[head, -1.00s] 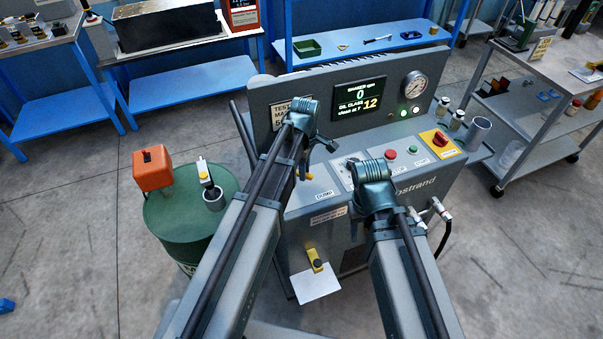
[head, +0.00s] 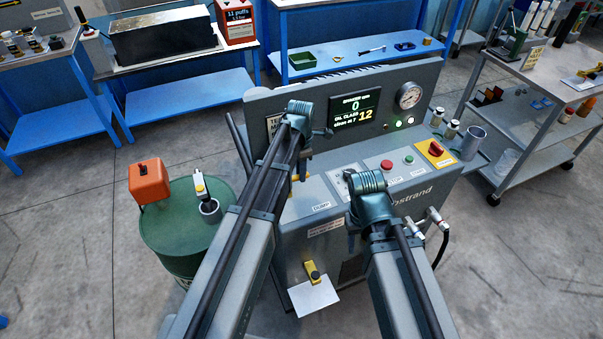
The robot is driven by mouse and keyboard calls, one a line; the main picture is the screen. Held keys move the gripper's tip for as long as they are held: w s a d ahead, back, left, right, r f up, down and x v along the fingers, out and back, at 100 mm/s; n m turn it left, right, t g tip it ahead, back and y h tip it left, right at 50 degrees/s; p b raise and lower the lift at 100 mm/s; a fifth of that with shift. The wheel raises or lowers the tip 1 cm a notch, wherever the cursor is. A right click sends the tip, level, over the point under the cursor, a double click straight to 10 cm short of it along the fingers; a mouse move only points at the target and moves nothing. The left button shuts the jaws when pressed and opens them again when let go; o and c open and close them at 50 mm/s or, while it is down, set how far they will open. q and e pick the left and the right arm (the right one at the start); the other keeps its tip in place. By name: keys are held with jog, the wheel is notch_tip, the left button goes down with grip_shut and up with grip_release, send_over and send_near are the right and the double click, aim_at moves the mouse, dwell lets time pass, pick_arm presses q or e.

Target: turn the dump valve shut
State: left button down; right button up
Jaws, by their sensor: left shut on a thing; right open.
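The grey machine's front panel (head: 425,197) carries a DUMP label (head: 322,206). A small yellow part, which looks like the dump valve's handle (head: 303,178), shows just above the label, mostly hidden by my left arm. My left gripper (head: 300,165) reaches down at this handle and is shut on it; its fingertips are largely covered by my own arm, so the handle's angle cannot be told. My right gripper (head: 357,222) is open and empty in front of the panel, right of the DUMP label; its fingers are mostly hidden beneath its wrist.
The machine's display (head: 356,109) reads 0 and 12. A red button (head: 387,165) and a red-on-yellow switch (head: 436,150) sit on the panel's right. A green drum (head: 180,240) with an orange box (head: 150,180) stands at the left. A yellow valve (head: 313,270) sits low in front.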

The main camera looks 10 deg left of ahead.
pick_arm(q)
jog(key=shift+w+a, duration=0.1)
jog(key=shift+w, duration=0.05)
dwell(0.4)
jog(key=c, duration=0.7)
grip_release()
notch_tip(320, 180, up, 14)
jog(key=p, duration=1.3)
jog(key=shift+f+p, duration=0.1)
jog(key=shift+p, duration=0.3)
